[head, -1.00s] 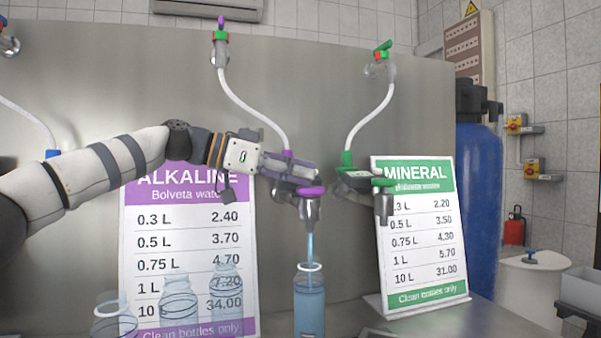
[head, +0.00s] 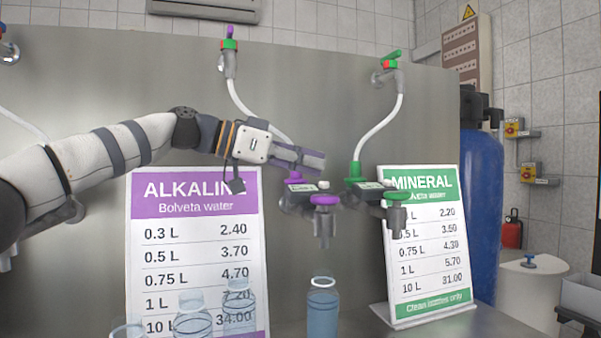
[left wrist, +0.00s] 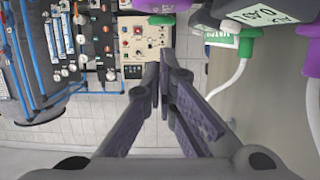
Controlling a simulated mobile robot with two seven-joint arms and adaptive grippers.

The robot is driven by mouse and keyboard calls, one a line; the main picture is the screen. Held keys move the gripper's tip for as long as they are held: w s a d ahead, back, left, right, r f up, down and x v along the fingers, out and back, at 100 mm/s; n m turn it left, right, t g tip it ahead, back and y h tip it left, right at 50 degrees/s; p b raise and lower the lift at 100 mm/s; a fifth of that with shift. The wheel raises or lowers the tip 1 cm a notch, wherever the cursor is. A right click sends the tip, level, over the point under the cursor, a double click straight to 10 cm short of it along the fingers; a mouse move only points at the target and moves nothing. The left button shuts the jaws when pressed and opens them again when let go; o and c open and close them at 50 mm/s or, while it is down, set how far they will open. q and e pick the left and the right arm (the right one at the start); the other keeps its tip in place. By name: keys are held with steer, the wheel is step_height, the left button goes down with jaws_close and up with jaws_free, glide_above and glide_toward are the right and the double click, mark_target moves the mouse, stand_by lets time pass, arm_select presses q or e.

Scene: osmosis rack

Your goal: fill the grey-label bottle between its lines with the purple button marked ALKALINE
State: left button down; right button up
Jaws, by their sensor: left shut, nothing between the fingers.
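The purple ALKALINE tap (head: 322,200) has a round purple button on its front and a metal spout below. A clear bottle (head: 322,312) with a white neck ring stands under the spout with bluish water inside. The frame edge cuts off its lower part, and its label and lines cannot be made out. No stream shows between spout and bottle. My left gripper (head: 318,163) is shut and empty, above and slightly behind the tap, clear of the button. Its closed fingers also show in the left wrist view (left wrist: 165,85). My right gripper is not in view.
The green MINERAL tap (head: 396,200) is close on the right, with a MINERAL price board (head: 430,290) below it. An ALKALINE price board (head: 200,225) stands left, with several empty clear bottles (head: 192,322) before it. White hoses (head: 378,125) run up the steel panel.

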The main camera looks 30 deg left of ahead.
arm_select(q)
steer(key=v, duration=0.9)
steer(key=shift+f+p, duration=0.15)
steer(key=shift+p, duration=0.2)
steer(key=shift+s+d, duration=0.1)
steer(key=shift+d, duration=0.05)
stand_by(0.6)
